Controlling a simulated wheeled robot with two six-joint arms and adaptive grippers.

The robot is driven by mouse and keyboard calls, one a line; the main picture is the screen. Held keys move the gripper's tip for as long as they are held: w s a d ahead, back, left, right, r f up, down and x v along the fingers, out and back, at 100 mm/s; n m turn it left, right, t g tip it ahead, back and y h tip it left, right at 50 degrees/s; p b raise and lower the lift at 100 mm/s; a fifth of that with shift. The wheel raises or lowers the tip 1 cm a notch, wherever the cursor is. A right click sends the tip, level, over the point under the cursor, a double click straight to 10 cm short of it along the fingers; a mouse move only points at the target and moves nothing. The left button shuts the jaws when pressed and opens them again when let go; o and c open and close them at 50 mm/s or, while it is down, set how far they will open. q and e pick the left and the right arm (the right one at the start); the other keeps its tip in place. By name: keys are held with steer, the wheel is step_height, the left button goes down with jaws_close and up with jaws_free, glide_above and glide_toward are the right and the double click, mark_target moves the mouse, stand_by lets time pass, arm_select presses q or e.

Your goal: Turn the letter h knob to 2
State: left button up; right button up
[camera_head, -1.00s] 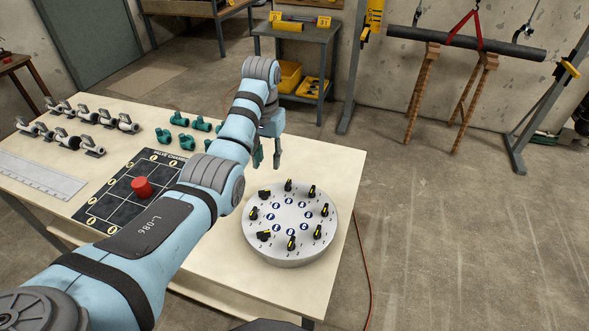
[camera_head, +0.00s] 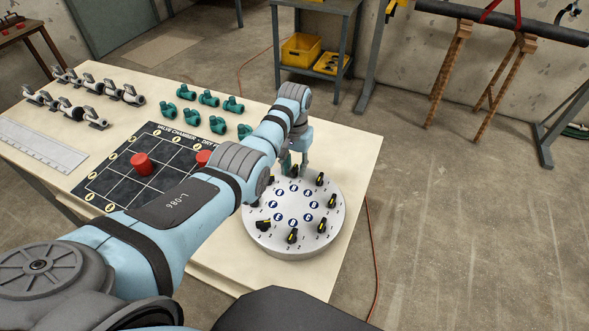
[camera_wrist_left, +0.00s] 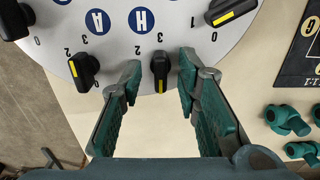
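The round white dial (camera_head: 262,238) stands on the table with several black, yellow-marked knobs around blue letter discs. In the wrist view the letter H disc (camera_wrist_left: 140,20) has a black knob (camera_wrist_left: 160,68) just below it, near the dial's rim. Its yellow mark points down in that picture, away from the H. Digits 2 and 3 are printed near it. My left gripper (camera_wrist_left: 159,78) is open, with one finger on each side of this knob and visible gaps. In the head view the left gripper (camera_head: 297,168) is at the dial's far edge, partly hiding that knob. My right gripper is not in view.
Neighbouring knobs (camera_wrist_left: 83,72) (camera_wrist_left: 230,10) stand close on both sides. A dark valve chart (camera_head: 120,178) with red pieces (camera_head: 141,164) lies left of the dial. Green fittings (camera_head: 209,98) and grey valves (camera_head: 128,95) are behind. The table's right edge is near the dial.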

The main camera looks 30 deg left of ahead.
arm_select(q)
steer(key=shift+f, duration=0.2)
steer(key=shift+s+r, duration=0.2)
steer(key=shift+c, duration=1.2)
jaws_close()
